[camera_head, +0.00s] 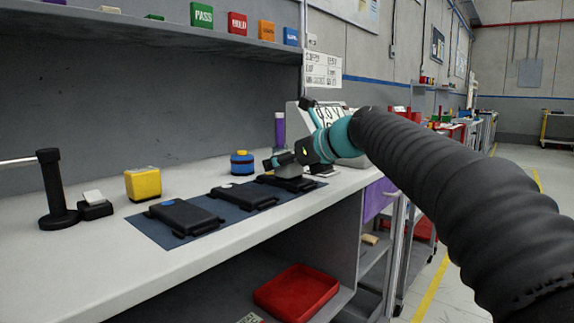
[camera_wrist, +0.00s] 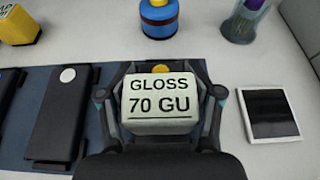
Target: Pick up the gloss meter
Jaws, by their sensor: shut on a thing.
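The gloss meter (camera_wrist: 160,99) is a pale grey block with a label reading "GLOSS 70 GU", in the middle of the wrist view. My gripper (camera_wrist: 161,110) has one finger on each side of it and is shut on it. In the head view the gloss meter (camera_head: 288,172) shows small and grey under my gripper (camera_head: 283,161). It is over the rightmost black module (camera_head: 298,185) on the blue mat. I cannot tell whether it touches the module. The module is mostly hidden behind the block in the wrist view, with a yellow dot (camera_wrist: 160,69) showing.
The blue mat (camera_head: 151,229) also holds other black modules (camera_head: 184,217). A yellow block (camera_head: 143,184), a blue pot (camera_head: 242,163) and a purple-topped bottle (camera_head: 279,128) stand behind it. A black-screened tile (camera_wrist: 269,113) lies right of the mat. The bench front is clear.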

